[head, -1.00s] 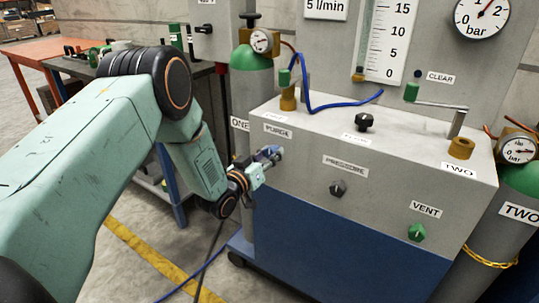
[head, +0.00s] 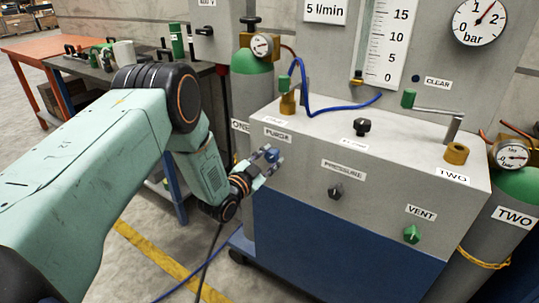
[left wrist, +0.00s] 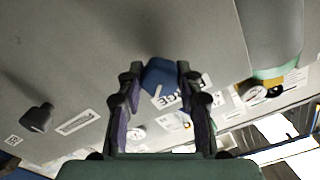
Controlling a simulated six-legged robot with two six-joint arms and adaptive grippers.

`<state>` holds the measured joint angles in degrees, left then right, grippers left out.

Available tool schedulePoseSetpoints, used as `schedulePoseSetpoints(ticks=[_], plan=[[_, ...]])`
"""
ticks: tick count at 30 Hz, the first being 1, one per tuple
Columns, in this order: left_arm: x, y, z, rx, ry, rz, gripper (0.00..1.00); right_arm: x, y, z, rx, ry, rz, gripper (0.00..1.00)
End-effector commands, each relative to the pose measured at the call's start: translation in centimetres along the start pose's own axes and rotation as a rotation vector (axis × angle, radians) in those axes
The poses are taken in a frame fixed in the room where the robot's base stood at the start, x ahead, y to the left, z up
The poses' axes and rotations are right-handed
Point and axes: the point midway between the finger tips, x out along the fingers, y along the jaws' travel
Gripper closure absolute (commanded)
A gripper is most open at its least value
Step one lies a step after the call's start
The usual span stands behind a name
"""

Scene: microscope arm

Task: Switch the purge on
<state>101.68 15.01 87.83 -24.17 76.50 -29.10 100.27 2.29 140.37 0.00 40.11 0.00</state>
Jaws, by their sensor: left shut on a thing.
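The blue purge knob (head: 271,155) is on the upper left of the grey panel's front, just below the PURGE label (head: 277,135). My left gripper (head: 274,161) is at the panel with its fingers on either side of this knob. In the left wrist view the blue knob (left wrist: 160,78) sits between the two fingertips, with a pale mark line on it. The gripper is shut on it. The PURGE label is partly hidden behind a finger there. My right gripper is in neither view.
The dark PRESSURE knob (head: 336,191) and the green VENT knob (head: 411,234) are to the right on the same front. A blue hose (head: 330,108) runs over the cabinet's top. Gas cylinder ONE (head: 245,95) stands close behind my left wrist.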

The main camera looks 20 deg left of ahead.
Motion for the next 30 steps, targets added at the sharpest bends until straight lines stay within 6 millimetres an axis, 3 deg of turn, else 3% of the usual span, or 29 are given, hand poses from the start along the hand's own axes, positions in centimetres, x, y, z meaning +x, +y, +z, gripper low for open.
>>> schedulePoseSetpoints(ticks=[18,30], plan=[[0.0,0.0,-0.1,0.547,-0.001,0.002,0.96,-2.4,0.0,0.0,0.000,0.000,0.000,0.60],[0.0,0.0,0.0,0.736,0.000,0.001,0.96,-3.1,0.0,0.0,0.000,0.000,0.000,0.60]])
